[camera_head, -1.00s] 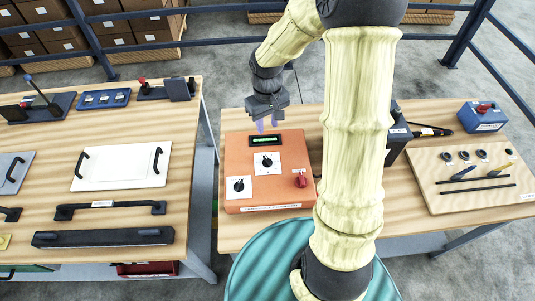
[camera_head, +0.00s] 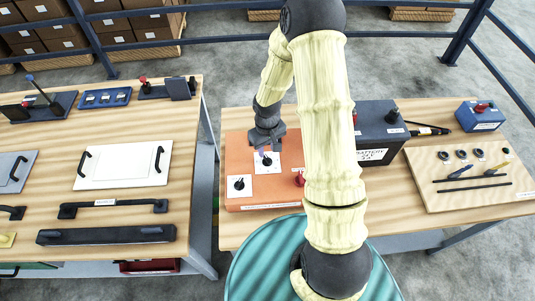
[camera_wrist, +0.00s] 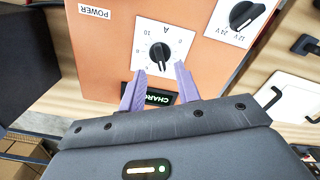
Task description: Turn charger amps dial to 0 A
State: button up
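The orange charger (camera_head: 235,150) lies on the wooden table. Its amps dial is a black knob (camera_wrist: 160,55) on a white plate marked "A", with a "10" near it; the numeral the pointer sits at is too small to tell. My gripper (camera_wrist: 161,82) is open, its purple fingers straddling the space just beside the knob, apparently not touching it. In the head view my gripper (camera_head: 265,151) is over the dial's plate (camera_head: 268,167) and partly hides the knob.
A second black knob, marked 12 V/24 V (camera_wrist: 243,15), is on the charger, as is a red knob (camera_head: 299,180) partly behind my arm. A dark battery (camera_head: 378,130) stands to the right. A tool board (camera_head: 440,190) lies further right.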

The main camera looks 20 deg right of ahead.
aim_at(267, 158)
jog(key=shift+f+p, duration=0.4)
jog(key=shift+f, duration=2.05)
grip_shut()
